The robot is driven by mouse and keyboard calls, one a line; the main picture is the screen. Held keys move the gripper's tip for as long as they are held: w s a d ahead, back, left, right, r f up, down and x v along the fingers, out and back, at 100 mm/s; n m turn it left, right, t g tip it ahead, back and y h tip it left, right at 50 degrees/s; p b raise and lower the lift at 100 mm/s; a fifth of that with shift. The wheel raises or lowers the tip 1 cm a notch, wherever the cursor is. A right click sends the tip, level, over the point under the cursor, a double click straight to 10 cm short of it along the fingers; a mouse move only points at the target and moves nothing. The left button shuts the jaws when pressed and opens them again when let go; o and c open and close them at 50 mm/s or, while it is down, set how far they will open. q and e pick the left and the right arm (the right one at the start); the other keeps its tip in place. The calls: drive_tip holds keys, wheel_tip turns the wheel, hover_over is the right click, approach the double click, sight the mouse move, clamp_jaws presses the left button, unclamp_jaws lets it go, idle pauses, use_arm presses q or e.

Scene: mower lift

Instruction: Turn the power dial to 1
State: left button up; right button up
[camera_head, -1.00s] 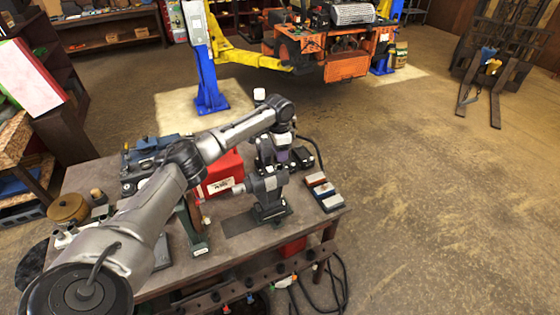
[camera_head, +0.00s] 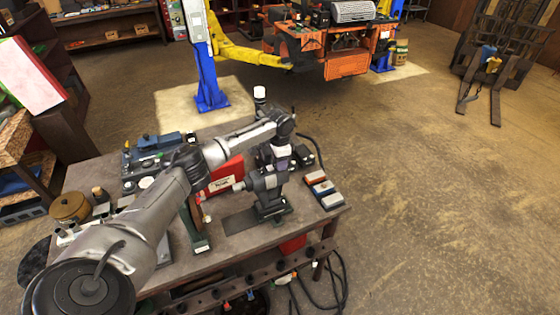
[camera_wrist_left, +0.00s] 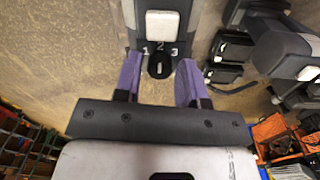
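The power dial (camera_wrist_left: 159,66) shows in the left wrist view as a small dark round knob with a pale mark. The digits 1, 2 and 3 are printed around its upper side, and the mark seems to point up toward 2. It sits on a dark grey device (camera_wrist_left: 163,40) with a white block on it. My left gripper (camera_wrist_left: 159,62) has its purple fingers apart, one on each side of the dial, with gaps visible. In the head view my left gripper (camera_head: 282,155) is over the workbench and the dial cannot be made out. My right gripper is not in view.
The workbench (camera_head: 240,225) carries a grey vise-like machine (camera_head: 267,187), a red box (camera_head: 226,175) and several small blocks (camera_head: 322,188) near its right edge. A round wooden pot (camera_head: 68,207) stands at its left. Open floor lies to the right.

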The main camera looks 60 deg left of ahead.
use_arm(q)
drive_tip(key=c, duration=0.6)
drive_tip(key=n+p, duration=0.2)
drive_tip(key=p, duration=0.1)
drive_tip(key=shift+r, duration=0.25)
drive_tip(key=shift+c, duration=0.2)
drive_tip(key=n+p, duration=0.2)
drive_tip(key=shift+p, duration=0.3)
drive_tip(key=shift+f+n+p, duration=0.15)
drive_tip(key=shift+n+p, duration=0.35)
drive_tip(key=shift+n, duration=0.3)
drive_tip(key=o, duration=0.9)
drive_tip(key=shift+o, duration=0.2)
